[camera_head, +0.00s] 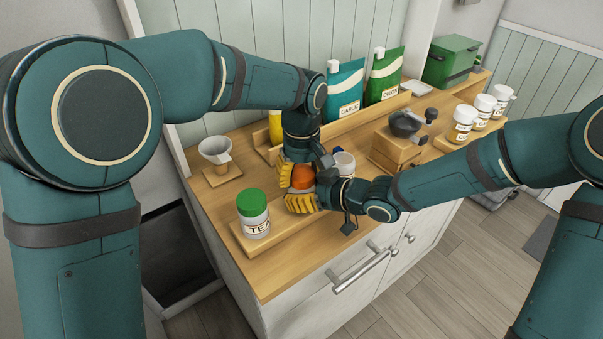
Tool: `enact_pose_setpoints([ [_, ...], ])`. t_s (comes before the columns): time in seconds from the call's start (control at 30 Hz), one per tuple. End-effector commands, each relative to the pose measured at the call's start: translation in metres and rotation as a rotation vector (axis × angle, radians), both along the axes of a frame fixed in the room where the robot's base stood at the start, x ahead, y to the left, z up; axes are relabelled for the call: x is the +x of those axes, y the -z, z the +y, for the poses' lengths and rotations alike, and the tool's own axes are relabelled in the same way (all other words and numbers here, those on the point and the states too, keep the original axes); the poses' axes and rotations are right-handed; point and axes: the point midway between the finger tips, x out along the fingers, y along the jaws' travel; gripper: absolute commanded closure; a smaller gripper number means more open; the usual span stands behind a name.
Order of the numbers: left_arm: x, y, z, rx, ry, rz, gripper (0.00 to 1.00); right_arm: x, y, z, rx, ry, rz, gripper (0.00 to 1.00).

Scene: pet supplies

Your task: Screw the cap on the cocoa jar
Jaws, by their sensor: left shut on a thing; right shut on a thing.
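An orange cap (302,176) sits between my two grippers over the small front shelf. What seems to be the cocoa jar is under it, almost wholly hidden by the yellow fingers; no label shows. My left gripper (299,172) reaches down from above and is shut on the orange cap. My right gripper (304,201) comes in from the right at a low height and is shut, apparently on the jar just below the cap. I cannot tell whether cap and jar touch or how level the cap sits.
A green-capped tea jar (253,213) stands close on the left. A white jar (343,162) is just behind my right gripper. A dripper stand (217,154), a grinder (402,137), pouches (345,86) and white-lidded jars (465,122) stand around.

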Motion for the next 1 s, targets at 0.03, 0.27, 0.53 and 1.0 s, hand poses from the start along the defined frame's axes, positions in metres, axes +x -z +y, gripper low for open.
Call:
enact_pose_setpoints([
  [0.03,0.0,-0.001,0.0,0.0,-0.001,-0.001,0.86,0.001,-0.001,0.0,0.0,0.002,-0.001,1.0],
  [0.27,0.0,-0.001,0.0,-0.001,-0.003,-0.001,0.12,0.001,-0.001,0.0,0.0,0.002,-0.001,1.0],
  [0.53,0.0,-0.003,0.0,-0.001,-0.003,-0.001,0.12,0.001,-0.001,0.0,0.0,0.002,-0.001,1.0],
  [1.0,0.0,-0.046,0.0,0.0,-0.004,0.0,0.12,0.001,-0.001,0.0,0.0,0.002,-0.001,1.0],
])
